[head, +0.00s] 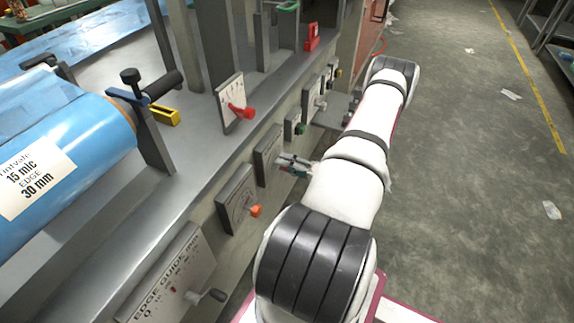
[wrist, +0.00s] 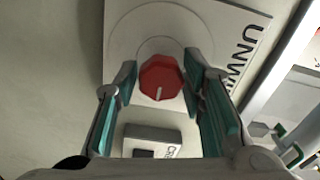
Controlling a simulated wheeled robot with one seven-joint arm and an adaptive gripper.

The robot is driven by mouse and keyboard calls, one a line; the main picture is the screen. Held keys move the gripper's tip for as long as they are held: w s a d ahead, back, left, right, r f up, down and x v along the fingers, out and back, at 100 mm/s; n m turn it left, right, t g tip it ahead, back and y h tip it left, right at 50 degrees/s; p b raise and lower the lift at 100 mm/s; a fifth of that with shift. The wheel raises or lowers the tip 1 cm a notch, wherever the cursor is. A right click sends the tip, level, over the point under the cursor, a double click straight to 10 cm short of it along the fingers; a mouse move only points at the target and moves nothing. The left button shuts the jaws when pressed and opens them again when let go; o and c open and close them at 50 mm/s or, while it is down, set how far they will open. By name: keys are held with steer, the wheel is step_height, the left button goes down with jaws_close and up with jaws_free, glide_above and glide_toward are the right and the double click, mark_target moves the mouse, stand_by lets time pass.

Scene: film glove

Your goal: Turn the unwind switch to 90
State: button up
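In the wrist view a red faceted knob (wrist: 161,78) sits on a pale plate (wrist: 125,30) with black letters starting "UNW", cut off by the right finger and frame edge. A short white mark on the knob points toward the bottom of the picture. My gripper (wrist: 160,85) is open, with one green-padded finger on each side of the knob. Gaps show between the pads and the knob. In the head view my gripper (head: 293,163) is at the machine's side, by a grey panel (head: 267,148); the knob is mostly hidden there. The plate's scale numbers cannot be read.
A small labelled box (wrist: 150,140) lies below the knob in the wrist view. In the head view, an orange-knobbed panel (head: 237,197), the edge guide plate (head: 168,278) and a red-handled dial (head: 238,111) are nearby. Open floor (head: 460,150) lies right.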

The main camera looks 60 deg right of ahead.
steer(key=shift+o, duration=0.3)
steer(key=s, duration=1.2)
steer(key=shift+d, duration=0.45)
steer(key=shift+s, duration=0.1)
